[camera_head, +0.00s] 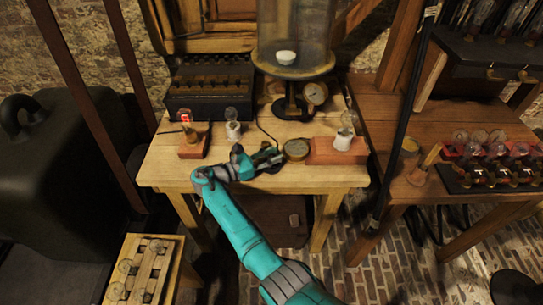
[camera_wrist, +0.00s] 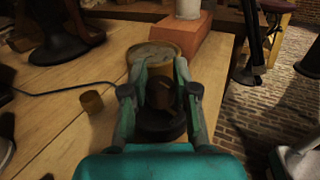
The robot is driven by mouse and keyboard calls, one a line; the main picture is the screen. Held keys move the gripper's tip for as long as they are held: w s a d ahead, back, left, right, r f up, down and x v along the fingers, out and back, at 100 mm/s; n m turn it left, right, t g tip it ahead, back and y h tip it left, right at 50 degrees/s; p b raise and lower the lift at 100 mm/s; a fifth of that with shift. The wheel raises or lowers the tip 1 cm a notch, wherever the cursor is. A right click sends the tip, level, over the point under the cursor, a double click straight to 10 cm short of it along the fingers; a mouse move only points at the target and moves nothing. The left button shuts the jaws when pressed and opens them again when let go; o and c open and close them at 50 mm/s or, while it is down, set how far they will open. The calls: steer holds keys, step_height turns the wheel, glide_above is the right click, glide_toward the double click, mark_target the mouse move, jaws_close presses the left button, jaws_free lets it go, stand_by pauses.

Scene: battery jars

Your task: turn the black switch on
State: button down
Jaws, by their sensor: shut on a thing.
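My gripper (camera_head: 272,158) is low over the front of the wooden table. In the wrist view my gripper (camera_wrist: 161,75) has its two teal fingers closed around a dark, short cylindrical knob (camera_wrist: 160,93). The knob stands above a round black base (camera_wrist: 162,127), and together they look like the black switch. In the head view the switch is hidden by my gripper. Whether it is on or off cannot be told.
A glowing red bulb (camera_head: 186,117) and a white lamp holder (camera_head: 233,130) stand to the left. A glass jar (camera_head: 293,35) stands behind.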

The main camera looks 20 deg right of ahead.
mark_target(272, 156)
steer(key=shift+m+g, duration=1)
steer(key=shift+g, duration=0.6)
steer(key=shift+m+g, duration=0.3)
steer(key=shift+g, duration=0.1)
steer(key=c, duration=0.9)
jaws_free()
steer(key=shift+f, duration=0.1)
steer(key=shift+o, duration=0.2)
step_height(272, 156, up, 10)
steer(key=shift+r, duration=0.1)
steer(key=shift+d, duration=0.1)
